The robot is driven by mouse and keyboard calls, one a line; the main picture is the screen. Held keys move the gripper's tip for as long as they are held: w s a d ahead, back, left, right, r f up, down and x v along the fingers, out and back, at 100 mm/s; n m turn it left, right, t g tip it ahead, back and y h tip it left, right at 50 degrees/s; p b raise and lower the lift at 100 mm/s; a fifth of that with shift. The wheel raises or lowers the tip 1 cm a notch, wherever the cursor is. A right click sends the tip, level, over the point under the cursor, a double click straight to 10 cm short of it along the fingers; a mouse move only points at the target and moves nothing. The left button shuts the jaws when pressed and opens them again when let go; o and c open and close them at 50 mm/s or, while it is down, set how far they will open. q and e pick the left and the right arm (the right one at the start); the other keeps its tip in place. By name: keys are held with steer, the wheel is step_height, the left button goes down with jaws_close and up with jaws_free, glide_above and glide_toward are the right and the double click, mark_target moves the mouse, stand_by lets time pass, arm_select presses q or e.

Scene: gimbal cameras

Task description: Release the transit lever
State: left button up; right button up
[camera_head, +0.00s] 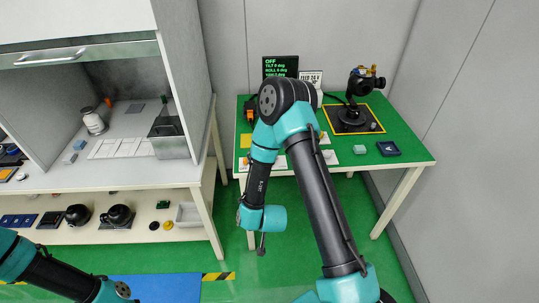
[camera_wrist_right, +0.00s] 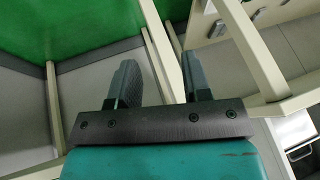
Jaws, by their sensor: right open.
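The gimbal camera (camera_head: 352,103) stands on a black base inside a yellow-edged square at the back right of the green-topped table. Small gold parts (camera_head: 374,81) show on its right side; I cannot tell which part is the transit lever. My right gripper (camera_head: 262,245) hangs low in front of the table, well away from the gimbal. In the right wrist view the right gripper (camera_wrist_right: 160,80) is open, with nothing between its two fingers. My left arm shows at the bottom left of the head view, but its gripper is not in view.
A display reading OFF (camera_head: 280,67) and a white sign (camera_head: 311,79) stand at the table's back. A dark blue tray (camera_head: 388,148) lies at the right. My right arm hides the table's middle. A bench with a hood (camera_head: 60,185) stands left.

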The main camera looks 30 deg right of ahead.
steer(key=w+d+r+m+t+h, duration=0.3)
steer(key=w+r+t+h, duration=0.1)
steer(key=w+h, duration=0.4)
step_height(320, 180, up, 9)
steer(key=a+m+g+h, duration=0.1)
steer(key=m+h, duration=0.3)
steer(key=h, duration=0.4)
steer(key=shift+w+a+m+h, duration=0.15)
steer(key=shift+a+m+h, duration=0.15)
steer(key=shift+a+m, duration=0.1)
steer(key=shift+d, duration=0.1)
steer(key=x, duration=1.7)
steer(key=shift+d+f, duration=0.1)
jaws_close()
